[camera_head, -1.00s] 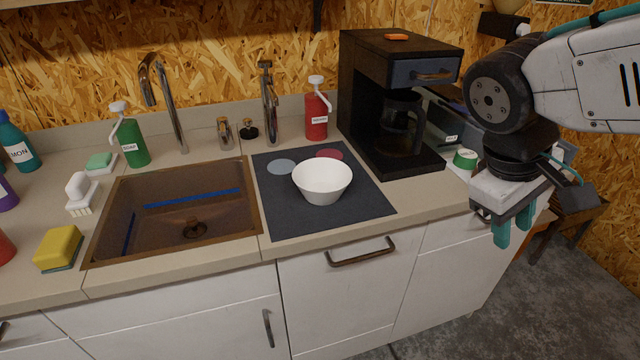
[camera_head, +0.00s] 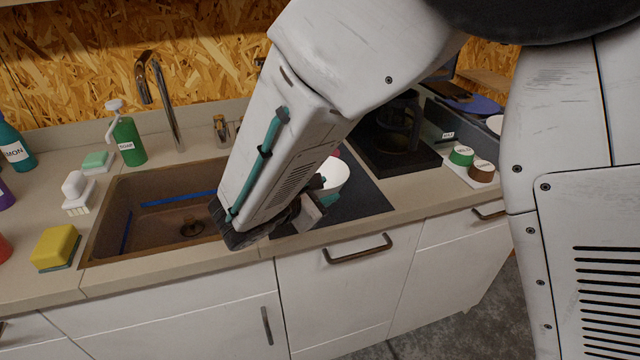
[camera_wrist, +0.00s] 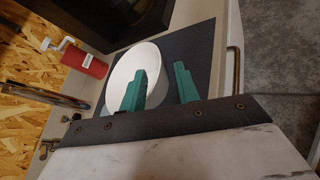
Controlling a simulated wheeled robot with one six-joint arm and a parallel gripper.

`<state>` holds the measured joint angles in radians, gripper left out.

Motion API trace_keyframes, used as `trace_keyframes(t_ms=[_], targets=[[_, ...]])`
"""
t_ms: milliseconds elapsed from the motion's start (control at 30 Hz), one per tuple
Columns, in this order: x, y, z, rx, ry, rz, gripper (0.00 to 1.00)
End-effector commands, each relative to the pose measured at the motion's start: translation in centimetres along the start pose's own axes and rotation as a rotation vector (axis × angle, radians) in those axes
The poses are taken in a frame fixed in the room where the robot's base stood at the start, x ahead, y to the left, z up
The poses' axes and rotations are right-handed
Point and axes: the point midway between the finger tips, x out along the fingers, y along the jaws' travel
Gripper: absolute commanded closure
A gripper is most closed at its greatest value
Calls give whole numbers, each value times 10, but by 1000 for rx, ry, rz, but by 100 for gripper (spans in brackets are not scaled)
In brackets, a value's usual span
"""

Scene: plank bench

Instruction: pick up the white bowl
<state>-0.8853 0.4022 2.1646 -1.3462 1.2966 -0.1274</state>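The white bowl (camera_head: 336,174) sits on the dark mat (camera_head: 366,198) right of the sink. In the head view my arm hides most of it. In the wrist view the bowl (camera_wrist: 122,72) shows as a large white round, partly covered by one finger. My gripper (camera_wrist: 160,70) is open, its two teal fingers apart. One finger overlaps the bowl in the picture and the other is just past its right rim, over the mat. Whether either finger touches the bowl I cannot tell.
The sink (camera_head: 100,222) lies left of the mat. A black coffee machine (camera_head: 398,140) stands behind right. The red soap bottle (camera_wrist: 88,62) and a tap (camera_wrist: 45,95) are near the bowl in the wrist view. A yellow sponge (camera_head: 55,245) lies far left.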

Motion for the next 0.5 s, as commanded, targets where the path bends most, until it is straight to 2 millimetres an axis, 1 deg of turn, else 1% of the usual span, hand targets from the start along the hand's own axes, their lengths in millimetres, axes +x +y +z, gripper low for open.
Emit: trace_keyframes(t_ms=[33, 167, 300, 400, 500], targets=[[7, 0, 0, 0, -1, -3, 69], [24, 1, 0, 1, -1, -5, 69], [46, 3, -2, 1, -1, -5, 69], [56, 3, -1, 1, -1, -5, 69], [59, 3, -2, 2, 1, -3, 69]])
